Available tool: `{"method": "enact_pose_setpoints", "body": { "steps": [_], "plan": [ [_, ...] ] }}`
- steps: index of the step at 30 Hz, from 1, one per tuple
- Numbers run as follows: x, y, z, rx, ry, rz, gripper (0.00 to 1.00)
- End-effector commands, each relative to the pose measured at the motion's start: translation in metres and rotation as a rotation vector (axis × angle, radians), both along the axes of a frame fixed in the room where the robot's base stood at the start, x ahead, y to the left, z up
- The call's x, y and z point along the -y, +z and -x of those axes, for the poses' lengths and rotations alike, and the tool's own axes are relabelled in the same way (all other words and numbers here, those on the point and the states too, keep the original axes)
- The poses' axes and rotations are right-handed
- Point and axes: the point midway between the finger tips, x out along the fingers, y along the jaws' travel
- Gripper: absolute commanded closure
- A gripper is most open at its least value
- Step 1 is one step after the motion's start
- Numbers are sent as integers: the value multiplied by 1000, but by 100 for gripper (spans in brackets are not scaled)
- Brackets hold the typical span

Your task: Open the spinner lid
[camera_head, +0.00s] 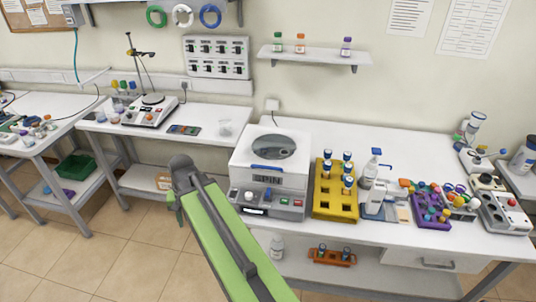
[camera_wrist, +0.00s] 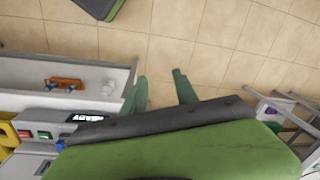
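The spinner (camera_head: 270,196) is a white box-shaped machine on the bench in the middle of the head view. Its lid (camera_head: 301,154), with a dark round window and a blue handle strip at the front, lies flat and looks closed. A small display, knob and coloured buttons are on its front panel. Part of this panel shows at the lower left of the wrist view. My gripper (camera_wrist: 159,75) has its two green fingers apart with nothing between them. In the head view, the arm's end is left of the spinner, apart from it, in front of the gap between benches.
Right of the spinner stands a yellow rack (camera_head: 334,206) with blue-capped tubes, then bottles and a purple rack (camera_head: 429,220). A wall shelf (camera_head: 315,54) hangs above. Open tiled floor lies below my gripper.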

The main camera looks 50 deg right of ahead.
Motion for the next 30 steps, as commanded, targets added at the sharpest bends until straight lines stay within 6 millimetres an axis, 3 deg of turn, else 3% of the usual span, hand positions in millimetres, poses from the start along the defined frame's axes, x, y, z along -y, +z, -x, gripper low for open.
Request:
{"method": "enact_pose_setpoints", "body": {
  "steps": [1,3,6,9,12,16,22,26,30],
  "plan": [
    [49,53,0,12,-218,-36,65],
    [109,88,8,31,-528,-99,65],
    [194,135,30,56,-959,-193,65],
    [267,174,60,78,-1333,-290,65],
    [319,200,91,95,-1611,-372,65],
    [355,216,116,108,-1814,-441,65],
    [363,213,122,110,-1872,-461,65],
    [362,198,117,109,-1869,-459,65],
    [361,169,105,108,-1866,-458,65]
  ]
}}
